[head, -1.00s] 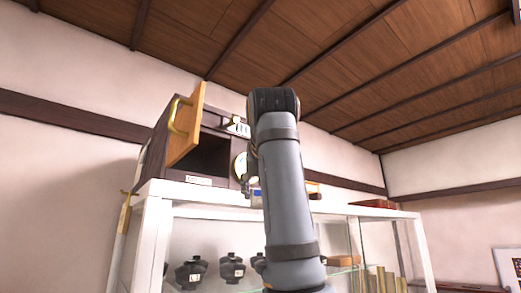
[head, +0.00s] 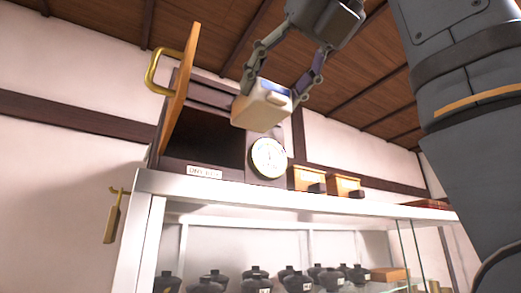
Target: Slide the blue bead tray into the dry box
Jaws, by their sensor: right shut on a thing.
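The blue bead tray (head: 260,111) is a small pale wooden box with blue on its top. My right gripper (head: 276,90) is shut on it, one finger on each side, and holds it in the air. The dry box (head: 203,173) is a dark cabinet with a label on its lower front edge and a round dial (head: 268,158) at its right. Its orange wooden door (head: 181,85) with a brass handle stands open at the left. The tray appears in front of the upper right of the dark opening; its depth to it is hard to judge. My left gripper is out of view.
The dry box stands on a white-framed glass display case (head: 280,193). Two small wooden boxes (head: 307,178) (head: 344,185) sit right of the dial. A brass tag (head: 113,215) hangs at the case's left.

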